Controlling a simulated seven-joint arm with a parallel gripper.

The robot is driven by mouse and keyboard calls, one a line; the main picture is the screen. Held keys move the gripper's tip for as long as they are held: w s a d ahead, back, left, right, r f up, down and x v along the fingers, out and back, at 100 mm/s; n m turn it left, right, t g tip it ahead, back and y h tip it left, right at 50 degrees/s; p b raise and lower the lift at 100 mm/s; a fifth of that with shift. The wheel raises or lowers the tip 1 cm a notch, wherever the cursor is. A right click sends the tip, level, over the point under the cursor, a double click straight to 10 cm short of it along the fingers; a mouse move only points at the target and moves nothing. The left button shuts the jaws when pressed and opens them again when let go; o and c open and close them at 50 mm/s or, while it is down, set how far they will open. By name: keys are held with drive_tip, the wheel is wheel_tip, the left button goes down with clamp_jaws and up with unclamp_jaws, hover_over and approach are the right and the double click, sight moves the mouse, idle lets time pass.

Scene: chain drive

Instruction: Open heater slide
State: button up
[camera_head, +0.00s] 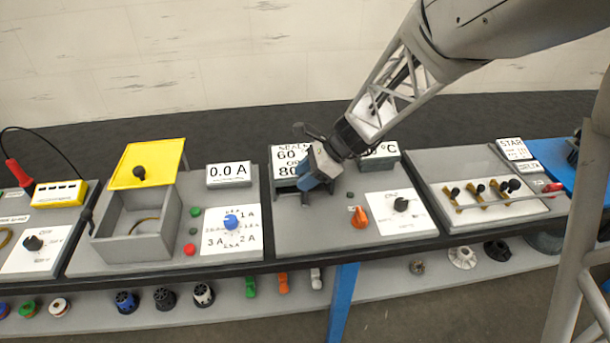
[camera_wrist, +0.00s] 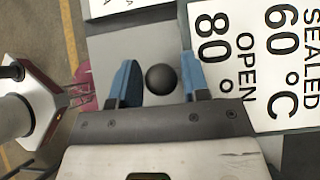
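The heater panel is in the middle of the bench in the head view, with a white sign (camera_head: 290,152) at its back reading sealed 60 and open 80. In the wrist view the same sign (camera_wrist: 250,60) fills the right side. A round black knob (camera_wrist: 160,79) sits on a grey surface there. My gripper (camera_wrist: 158,80) has its two blue fingers apart, one on each side of the knob, with visible gaps. In the head view my gripper (camera_head: 314,182) is low in front of the sign and hides the knob and much of the slide.
The heater panel also has an orange knob (camera_head: 360,217) and a black dial (camera_head: 401,204). To the left stands a grey box (camera_head: 128,243) with a raised yellow lid (camera_head: 150,158). To the right, a panel carries several levers (camera_head: 480,190). Loose parts lie on the lower shelf.

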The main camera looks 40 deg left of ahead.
clamp_jaws()
drive_tip(key=shift+d, duration=0.1)
drive_tip(key=s+d, duration=0.9)
idle(0.6)
drive_tip(key=shift+s+r, duration=0.1)
drive_tip(key=shift+o, duration=1.8)
unclamp_jaws()
